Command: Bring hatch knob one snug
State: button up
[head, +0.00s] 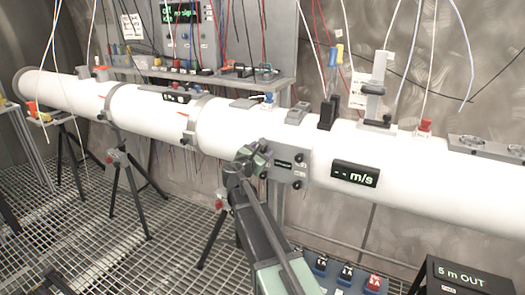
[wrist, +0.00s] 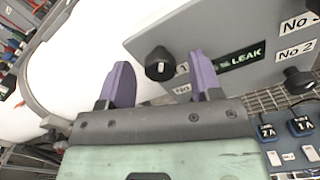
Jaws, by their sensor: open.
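Hatch knob one (wrist: 159,66) is a round black knob on a grey hatch plate, beside a label ending in "1" that my right finger partly covers. My gripper (wrist: 159,60) is open, with its two purple fingers on either side of the knob in the picture. I cannot tell whether they touch it. In the head view my gripper (head: 247,158) is at the left side of the grey hatch plate (head: 287,168) on the white tube. I cannot make out knob one there. Whether the knob is seated snug cannot be told.
Knob No 2 (wrist: 298,80) and a knob by the No 3 label (wrist: 315,5) are on the same plate, right of a display reading "LEAK" (wrist: 238,60). The white tube (head: 330,150) runs across the scene. Tripods (head: 130,195) stand on the grated floor.

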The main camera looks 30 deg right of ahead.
jog(key=shift+x, duration=0.8)
jog(key=c, duration=0.9)
jog(key=shift+c, duration=0.2)
jog(key=shift+m, duration=0.3)
jog(key=m, duration=1.1)
jog(key=shift+m, duration=0.3)
jog(key=o, duration=0.9)
